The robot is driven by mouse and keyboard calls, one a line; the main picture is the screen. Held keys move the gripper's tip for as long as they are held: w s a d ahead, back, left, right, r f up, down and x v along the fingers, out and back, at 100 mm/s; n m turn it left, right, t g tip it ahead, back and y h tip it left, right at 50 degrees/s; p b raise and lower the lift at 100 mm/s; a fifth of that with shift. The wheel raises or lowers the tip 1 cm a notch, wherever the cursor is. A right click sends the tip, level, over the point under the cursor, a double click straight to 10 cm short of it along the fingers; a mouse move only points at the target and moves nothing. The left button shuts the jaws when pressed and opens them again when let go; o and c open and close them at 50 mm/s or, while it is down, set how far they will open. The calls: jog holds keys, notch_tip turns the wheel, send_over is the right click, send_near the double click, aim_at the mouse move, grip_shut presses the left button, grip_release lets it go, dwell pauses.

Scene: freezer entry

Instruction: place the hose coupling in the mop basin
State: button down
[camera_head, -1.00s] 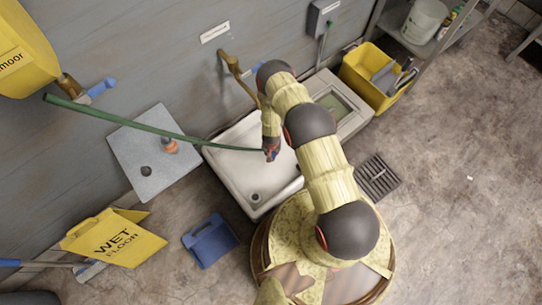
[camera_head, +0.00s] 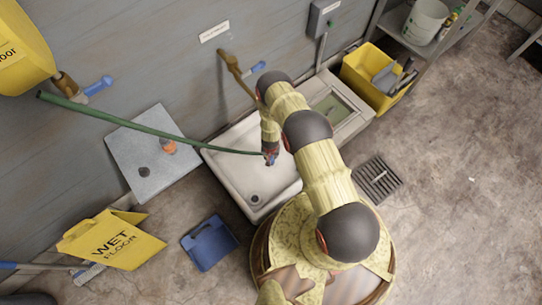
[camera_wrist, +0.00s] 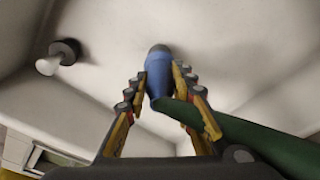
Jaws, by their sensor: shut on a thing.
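The hose coupling (camera_wrist: 159,75) is a blue cylinder with a grey end, joined to a green hose (camera_wrist: 240,135). My gripper (camera_wrist: 160,88) is shut on the coupling, with a finger on each side of it. The white mop basin (camera_head: 232,172) stands against the wall. In the head view my gripper (camera_head: 270,156) is over the basin, and the coupling there is mostly hidden by the gripper. The wrist view shows the basin's pale inside (camera_wrist: 105,95) beyond the coupling. I cannot tell the height above its floor.
The green hose stretches left towards a yellow unit (camera_head: 22,50). A brass tap (camera_head: 237,75) is above the basin. A grey slab (camera_head: 135,150), wet floor sign (camera_head: 112,240) and blue dustpan (camera_head: 210,243) lie left; a yellow bucket (camera_head: 365,70) stands right.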

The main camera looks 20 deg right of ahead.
jog(key=c, duration=1.6)
grip_release()
jog(key=shift+f, duration=0.1)
jog(key=shift+o, duration=0.5)
jog(key=shift+r, duration=0.5)
notch_tip(320, 180, up, 12)
jog(key=s+p, duration=0.1)
jog(key=p, duration=0.4)
jog(key=shift+s+a, duration=0.35)
jog(key=shift+a, duration=0.05)
